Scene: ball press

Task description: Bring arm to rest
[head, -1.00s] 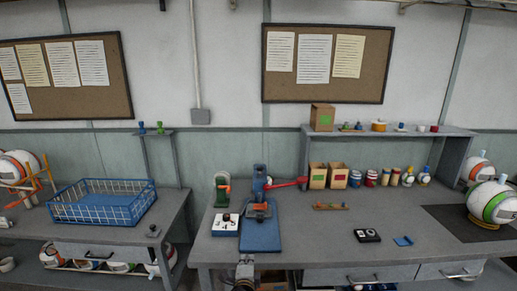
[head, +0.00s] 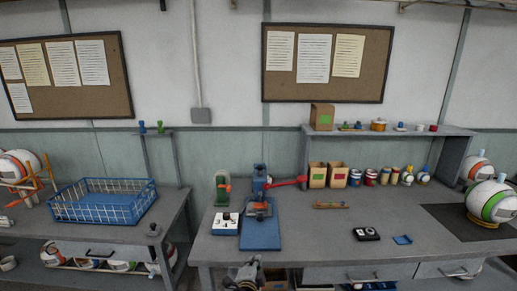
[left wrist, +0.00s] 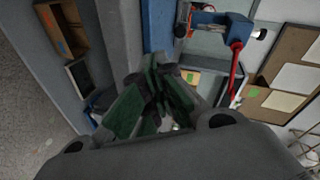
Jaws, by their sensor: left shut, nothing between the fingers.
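My left gripper (head: 249,268) is at the bottom edge of the head view, in front of the bench's near edge and below the blue press base. In the left wrist view its green-padded fingers (left wrist: 157,85) are closed together with nothing between them. The blue press (head: 260,178) stands on the bench on a blue base plate (head: 260,235), its red lever (head: 288,183) pointing right. The red lever also shows in the left wrist view (left wrist: 236,68), beyond and right of the fingers. My right gripper is in neither view.
A white box with dark knobs (head: 225,223) sits left of the press, with a green device (head: 222,190) behind it. A blue wire basket (head: 103,203) stands on the left bench. Cardboard boxes (head: 317,176) and jars line the back. The bench right of the press is partly clear.

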